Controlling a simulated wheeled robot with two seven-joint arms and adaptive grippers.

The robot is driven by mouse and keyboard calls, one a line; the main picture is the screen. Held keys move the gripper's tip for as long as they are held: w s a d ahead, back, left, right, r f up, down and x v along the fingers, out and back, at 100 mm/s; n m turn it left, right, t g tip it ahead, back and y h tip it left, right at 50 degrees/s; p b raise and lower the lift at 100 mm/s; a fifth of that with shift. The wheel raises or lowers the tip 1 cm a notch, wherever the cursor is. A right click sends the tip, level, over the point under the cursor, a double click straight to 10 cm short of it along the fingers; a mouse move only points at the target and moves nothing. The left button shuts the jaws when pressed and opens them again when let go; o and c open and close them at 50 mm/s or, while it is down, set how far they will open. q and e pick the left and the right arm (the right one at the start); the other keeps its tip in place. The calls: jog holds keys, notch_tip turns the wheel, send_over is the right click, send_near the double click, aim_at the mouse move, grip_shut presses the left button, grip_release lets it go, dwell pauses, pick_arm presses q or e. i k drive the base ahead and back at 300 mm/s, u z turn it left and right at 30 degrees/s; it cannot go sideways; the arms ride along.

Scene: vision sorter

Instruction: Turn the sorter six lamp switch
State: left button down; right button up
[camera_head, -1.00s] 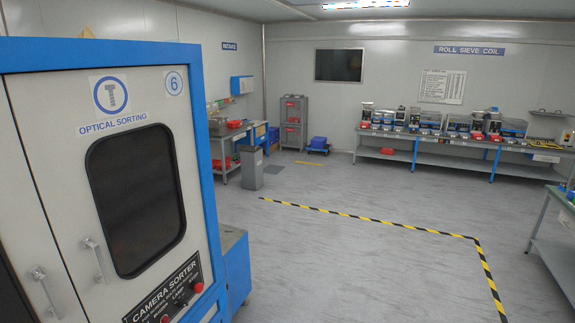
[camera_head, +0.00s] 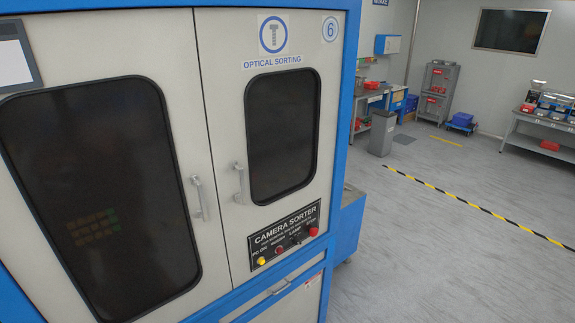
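The sorter cabinet (camera_head: 225,110), white with a blue frame and a round number 6 badge (camera_head: 330,29), fills the left and middle of the head view. Its black control panel (camera_head: 285,233) reads CAMERA SORTER and sits low on the right door. On the panel are a yellow button (camera_head: 262,261), a dark red button (camera_head: 279,250), a small dark lamp switch (camera_head: 296,240) and a red stop button (camera_head: 313,231). The lamp switch's setting is too small to tell. Neither of my grippers is in view.
Two door handles (camera_head: 199,197) (camera_head: 239,184) stick out from the cabinet. Open grey floor (camera_head: 420,260) lies to the right, crossed by yellow-black tape (camera_head: 480,208). A grey bin (camera_head: 382,132) and a bench with machines (camera_head: 545,118) stand farther back.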

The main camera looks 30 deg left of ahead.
aim_at(296, 241)
jog(key=u, duration=0.3)
jog(key=i, duration=0.9)
jog(key=u, duration=0.75)
